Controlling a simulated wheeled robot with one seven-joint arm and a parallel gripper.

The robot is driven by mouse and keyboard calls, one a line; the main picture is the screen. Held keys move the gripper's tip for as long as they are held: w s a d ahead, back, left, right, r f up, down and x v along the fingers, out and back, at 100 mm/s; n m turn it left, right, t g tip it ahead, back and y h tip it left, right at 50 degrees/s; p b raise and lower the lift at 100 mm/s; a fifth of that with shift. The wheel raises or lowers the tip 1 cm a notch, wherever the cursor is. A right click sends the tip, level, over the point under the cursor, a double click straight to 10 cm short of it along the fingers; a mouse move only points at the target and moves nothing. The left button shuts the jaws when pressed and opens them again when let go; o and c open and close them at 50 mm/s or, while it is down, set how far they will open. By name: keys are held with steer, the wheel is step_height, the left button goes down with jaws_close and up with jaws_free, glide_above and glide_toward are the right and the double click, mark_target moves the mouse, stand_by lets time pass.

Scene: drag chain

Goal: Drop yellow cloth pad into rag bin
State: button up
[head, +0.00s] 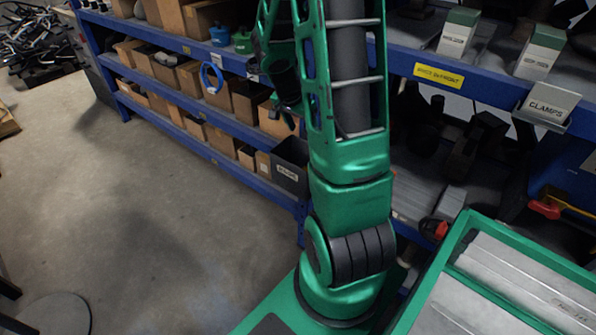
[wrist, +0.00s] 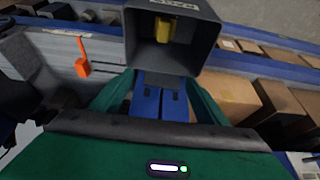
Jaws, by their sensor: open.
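The rag bin is a dark grey open box with a pale label. It shows at the top centre of the wrist view (wrist: 200,55) and on the lower shelf in the head view (head: 291,168). A yellow pad (wrist: 163,30) shows inside the bin's opening in the wrist view; the head view does not show it. My gripper (wrist: 160,82) is open and empty, its green fingers spread just short of the bin. In the head view the gripper end is partly hidden by my arm.
A blue shelf rack (head: 205,97) holds several cardboard boxes, which also show at the right of the wrist view (wrist: 230,95). An orange tag-like item (wrist: 82,66) is left of the bin. The concrete floor (head: 130,200) at the left is mostly clear.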

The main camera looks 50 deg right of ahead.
steer(key=v, duration=0.8)
steer(key=shift+r, duration=0.2)
steer(key=shift+a, duration=0.15)
steer(key=s+a+r+n+y, duration=0.2)
steer(key=s+a+n, duration=0.3)
steer(key=s+a, duration=0.3)
steer(key=s+a+r+n+y, duration=0.2)
steer(key=s+a+n, duration=0.3)
steer(key=s+a, duration=0.3)
steer(key=s, duration=0.4)
steer(key=shift+a+r+n+y, duration=0.2)
steer(key=shift+r+n+y, duration=0.1)
steer(key=shift+r+n, duration=0.1)
steer(key=shift+g, duration=0.3)
steer(key=shift+w+f, duration=0.25)
steer(key=shift+w, duration=0.25)
